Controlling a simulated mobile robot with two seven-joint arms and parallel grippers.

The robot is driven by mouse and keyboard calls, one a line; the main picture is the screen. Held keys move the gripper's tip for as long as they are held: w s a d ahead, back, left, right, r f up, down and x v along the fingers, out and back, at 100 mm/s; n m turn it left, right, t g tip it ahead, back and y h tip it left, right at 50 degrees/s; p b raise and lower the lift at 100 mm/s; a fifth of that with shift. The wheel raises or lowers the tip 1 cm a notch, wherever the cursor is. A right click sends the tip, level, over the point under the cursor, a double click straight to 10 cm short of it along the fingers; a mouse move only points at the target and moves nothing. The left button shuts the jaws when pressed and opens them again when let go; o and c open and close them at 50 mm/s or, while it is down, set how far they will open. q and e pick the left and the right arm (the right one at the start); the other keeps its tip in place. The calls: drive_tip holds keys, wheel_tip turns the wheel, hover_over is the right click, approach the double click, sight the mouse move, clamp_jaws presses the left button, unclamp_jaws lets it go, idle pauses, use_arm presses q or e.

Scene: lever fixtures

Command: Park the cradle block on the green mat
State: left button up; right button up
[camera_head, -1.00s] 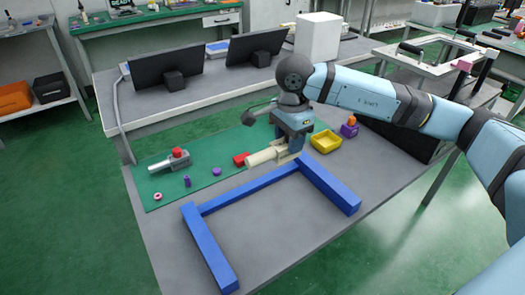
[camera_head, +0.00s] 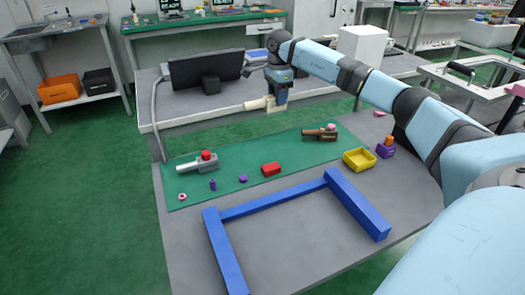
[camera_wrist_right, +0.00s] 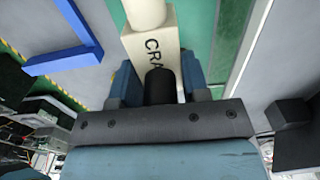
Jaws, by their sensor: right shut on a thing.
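The cream cradle block (camera_head: 258,103) is in my right gripper (camera_head: 279,101). In the right wrist view the cream block (camera_wrist_right: 150,45) carries black letters starting "CRA", and the gripper's fingers (camera_wrist_right: 158,88) are shut on its dark end part. In the head view the block is beyond the far edge of the green mat (camera_head: 290,148), apart from it, in front of the rear bench. The mat lies along the back of the grey table. My left gripper is not in view.
On the mat are a grey lever fixture (camera_head: 195,163) with a red knob, a brown fixture (camera_head: 320,134), a red block (camera_head: 270,169) and small purple parts. A blue frame (camera_head: 355,205) lies in front. A yellow tray (camera_head: 359,159) and purple block (camera_head: 385,150) stand right.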

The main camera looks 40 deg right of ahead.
wheel_tip(320, 180, down, 14)
drive_tip(key=b, duration=0.3)
drive_tip(key=shift+f, duration=0.1)
drive_tip(key=shift+f+b, duration=0.9)
drive_tip(key=shift+f, duration=1.4)
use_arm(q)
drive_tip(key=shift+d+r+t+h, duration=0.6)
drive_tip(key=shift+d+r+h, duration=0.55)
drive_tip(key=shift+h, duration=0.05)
use_arm(e)
drive_tip(key=shift+f, duration=0.2)
drive_tip(key=o, duration=1)
drive_tip(key=shift+r, duration=0.15)
